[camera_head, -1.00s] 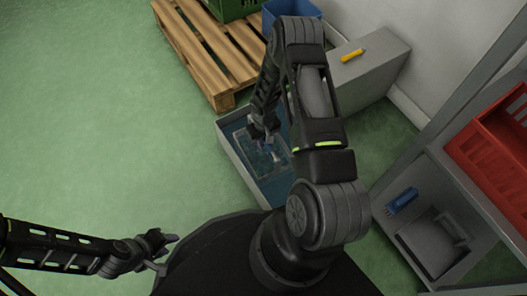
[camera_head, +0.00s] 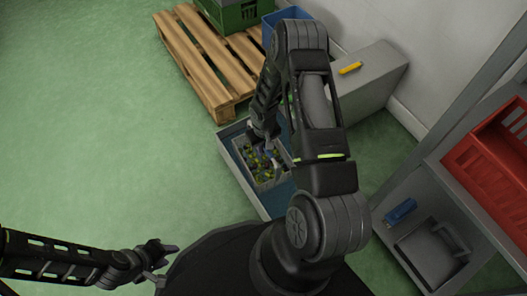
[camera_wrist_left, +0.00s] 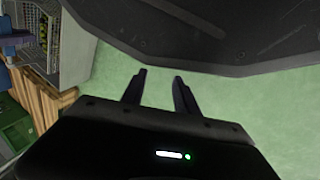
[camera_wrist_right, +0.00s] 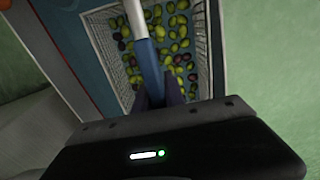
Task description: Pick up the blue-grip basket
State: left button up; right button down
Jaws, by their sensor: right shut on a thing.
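The wire basket (camera_head: 268,183) holds green and dark olives and hangs above the grey tank (camera_head: 232,166), partly hidden by my right arm. In the right wrist view its mesh wall (camera_wrist_right: 104,42) shows, with the blue grip (camera_wrist_right: 148,68) crossing over the olives. My right gripper (camera_wrist_right: 160,92) is shut on the blue grip. The basket also shows at the upper left of the left wrist view (camera_wrist_left: 78,50). My left gripper (camera_head: 172,262) is open and empty, apart from the basket, beside my base; its fingers (camera_wrist_left: 160,78) stand apart.
A wooden pallet (camera_head: 196,62) with a green crate (camera_head: 226,14) stands behind the tank, near a blue bin (camera_head: 290,17). A grey block (camera_head: 366,82) bears a yellow object (camera_head: 351,67). A shelf with a red crate (camera_head: 488,158) stands at right. The left floor is clear.

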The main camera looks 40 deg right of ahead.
notch_tip(320, 180, up, 14)
jog(key=p, duration=0.4)
jog(key=shift+r, duration=0.1)
dwell(0.4)
jog(key=shift+f+b, duration=0.75)
jog(key=shift+f, duration=0.3)
